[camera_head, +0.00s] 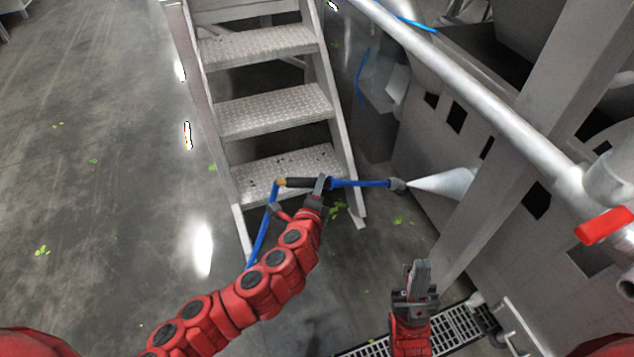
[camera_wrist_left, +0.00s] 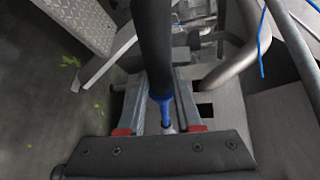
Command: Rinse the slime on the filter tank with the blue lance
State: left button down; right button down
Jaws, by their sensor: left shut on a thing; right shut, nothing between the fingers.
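My left gripper (camera_head: 322,184) is shut on the dark grip of the blue lance (camera_head: 360,183). The lance lies roughly level and points right, with a pale cone of spray (camera_head: 442,184) leaving its nozzle. The spray reaches the grey metal side of the tank (camera_head: 425,150). I cannot make out slime on the part that shows. In the left wrist view, the lance's black grip (camera_wrist_left: 153,50) runs between the fingers of the left gripper (camera_wrist_left: 160,105). My right gripper (camera_head: 418,272) is shut and empty, low in front of the tank, apart from the lance.
Metal steps (camera_head: 275,112) with a side rail stand behind the left gripper. A thick pipe (camera_head: 480,115) and a slanting post are at right, with a red handle (camera_head: 604,226). A floor grate (camera_head: 465,328) lies below. The concrete floor (camera_head: 110,200) at left is open, with scattered leaf bits.

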pick_arm(q)
jog(key=s+d+b, duration=0.3)
jog(key=s+d, duration=0.2)
jog(key=s, duration=0.8)
jog(key=shift+s+d, duration=0.15)
jog(key=shift+s, duration=0.2)
dwell(1.2)
jog(key=shift+r, duration=0.1)
dwell(0.5)
jog(key=c, duration=1.2)
grip_release()
jog(key=shift+c, duration=0.2)
grip_shut()
